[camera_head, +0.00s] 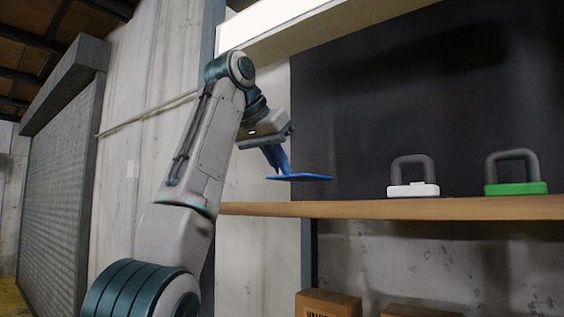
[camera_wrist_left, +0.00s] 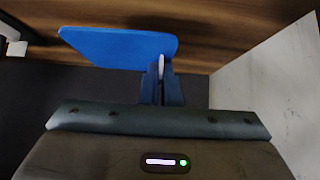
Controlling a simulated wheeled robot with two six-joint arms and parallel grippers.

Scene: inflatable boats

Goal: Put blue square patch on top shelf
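The blue square patch (camera_head: 306,178) is flat and thin, held roughly level in my left gripper (camera_head: 279,160). The fingers are closed on the patch's near part. In the head view it shows a little above the left end of a wooden shelf (camera_head: 390,208), with a visible gap. In the left wrist view, the patch (camera_wrist_left: 115,47) reaches out left from the closed fingers (camera_wrist_left: 161,80), with brown wood (camera_wrist_left: 225,30) behind it. I cannot tell how far over the board it is. My right gripper is not in view.
A white block with a dark loop handle (camera_head: 413,190) and a green one (camera_head: 516,187) stand on the shelf's right part. The shelf's left part looks clear. Cardboard boxes (camera_head: 328,303) are below, and an overhead ledge (camera_head: 320,28) is above.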

